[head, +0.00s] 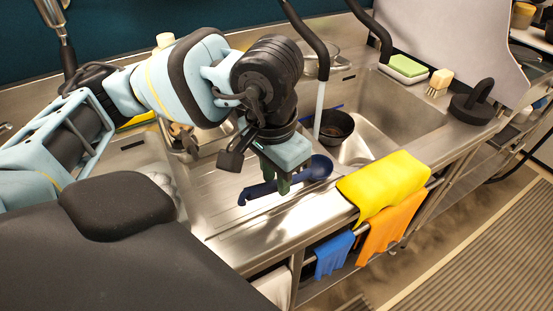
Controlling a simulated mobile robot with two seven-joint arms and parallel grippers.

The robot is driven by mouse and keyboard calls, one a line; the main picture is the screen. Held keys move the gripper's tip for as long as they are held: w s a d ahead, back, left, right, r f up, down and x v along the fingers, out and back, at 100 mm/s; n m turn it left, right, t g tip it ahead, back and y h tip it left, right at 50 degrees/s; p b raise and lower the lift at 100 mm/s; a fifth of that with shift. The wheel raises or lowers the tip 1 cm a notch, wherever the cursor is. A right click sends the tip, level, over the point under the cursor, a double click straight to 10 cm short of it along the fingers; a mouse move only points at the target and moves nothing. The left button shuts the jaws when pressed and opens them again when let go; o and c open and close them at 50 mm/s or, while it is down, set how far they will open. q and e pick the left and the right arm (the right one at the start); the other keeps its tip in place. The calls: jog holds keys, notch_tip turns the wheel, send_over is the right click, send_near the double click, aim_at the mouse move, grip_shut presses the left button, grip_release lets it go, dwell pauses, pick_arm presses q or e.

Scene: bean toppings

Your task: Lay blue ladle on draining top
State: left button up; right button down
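The dark blue ladle (318,169) is over the front part of the ribbed steel draining top (222,188), its bowl to the right and its handle running left. My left gripper (283,183) points down at the handle, with its fingers closed around it; the far finger is mostly hidden. A shadow lies on the steel below the handle, and the ladle looks slightly above the surface, though the exact gap cannot be told. My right gripper is not in view.
A sink basin (408,112) with a dark pan (336,127) and a tap (320,62) lies right of the draining top. A yellow cloth (385,185) hangs over the front edge. A sponge (407,66), a brush (439,82) and a black object (472,103) stand behind and right.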

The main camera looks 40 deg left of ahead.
pick_arm(q)
jog(key=o, duration=0.4)
jog(key=shift+r, duration=0.3)
notch_tip(320, 180, up, 6)
jog(key=shift+s, duration=0.15)
jog(key=shift+s+r, duration=0.1)
jog(key=shift+r, duration=0.55)
dwell(0.4)
